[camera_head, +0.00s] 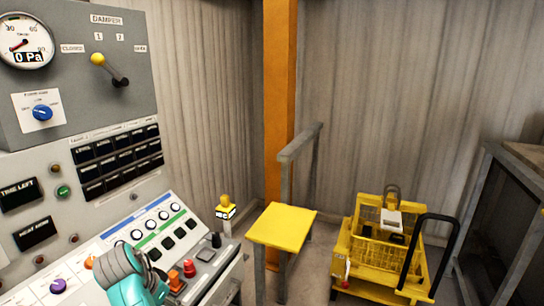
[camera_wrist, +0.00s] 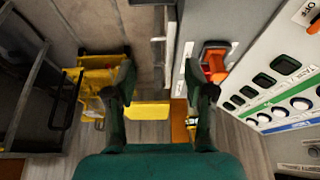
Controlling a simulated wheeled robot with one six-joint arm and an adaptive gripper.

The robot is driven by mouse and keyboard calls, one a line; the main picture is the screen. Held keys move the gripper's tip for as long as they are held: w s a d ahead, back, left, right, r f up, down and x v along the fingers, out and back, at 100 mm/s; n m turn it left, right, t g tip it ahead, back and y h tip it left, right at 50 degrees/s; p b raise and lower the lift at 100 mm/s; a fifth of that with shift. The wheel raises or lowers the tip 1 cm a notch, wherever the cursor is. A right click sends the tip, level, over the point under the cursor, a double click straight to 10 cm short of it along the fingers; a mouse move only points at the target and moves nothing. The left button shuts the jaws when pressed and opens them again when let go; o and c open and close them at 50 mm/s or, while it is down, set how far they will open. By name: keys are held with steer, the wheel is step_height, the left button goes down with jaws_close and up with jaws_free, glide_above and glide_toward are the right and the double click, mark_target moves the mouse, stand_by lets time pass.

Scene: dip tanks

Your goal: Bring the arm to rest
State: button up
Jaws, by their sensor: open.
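My gripper (camera_wrist: 160,80) shows in the wrist view with its two dark green fingers spread wide apart. Nothing is between the fingertips, so it is open and empty. In the head view my teal and grey arm is at the bottom left, in front of the lower part of the control panel (camera_head: 182,222). The fingers cannot be made out there. In the wrist view the panel's row of knobs and dark buttons (camera_wrist: 264,80) is to the right of the fingers. An orange-red control (camera_wrist: 214,65) on a grey base is just beyond the right finger.
A damper lever (camera_head: 98,60) with a yellow knob and a gauge (camera_head: 26,40) are on the upper panel. A yellow-topped stand (camera_head: 282,226), an orange post (camera_head: 280,90) and a yellow cart (camera_head: 366,258) are to the right. A grey bench (camera_head: 520,150) is at the far right.

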steer(key=d+f+n+t+y, duration=0.1)
steer(key=d+f, duration=0.8)
steer(key=f, duration=0.4)
steer(key=s+d+f+n+t+y, duration=0.1)
steer(key=s+d+f+t, duration=0.1)
steer(key=s+d+f, duration=0.75)
steer(key=s+d+f+n+t+y, duration=0.1)
steer(key=s+d+f+n, duration=0.1)
steer(key=s+d+f, duration=0.75)
steer(key=s+d+r+t, duration=0.2)
steer(key=s+d+r, duration=0.2)
steer(key=s+d, duration=0.3)
steer(key=s+d+r+t, duration=0.1)
steer(key=s+d+r, duration=0.45)
steer(key=s, duration=0.35)
steer(key=s+d+r+t, duration=0.1)
steer(key=s+d+r, duration=0.1)
steer(key=s+r, duration=0.4)
steer(key=s+d+r+t+h, duration=0.1)
steer(key=s+d+r+t, duration=0.1)
steer(key=s+r, duration=0.5)
step_height(320, 180, up, 5)
steer(key=shift+s+d+r+t, duration=0.15)
steer(key=shift+s+d+t, duration=0.1)
steer(key=shift+d+t, duration=0.05)
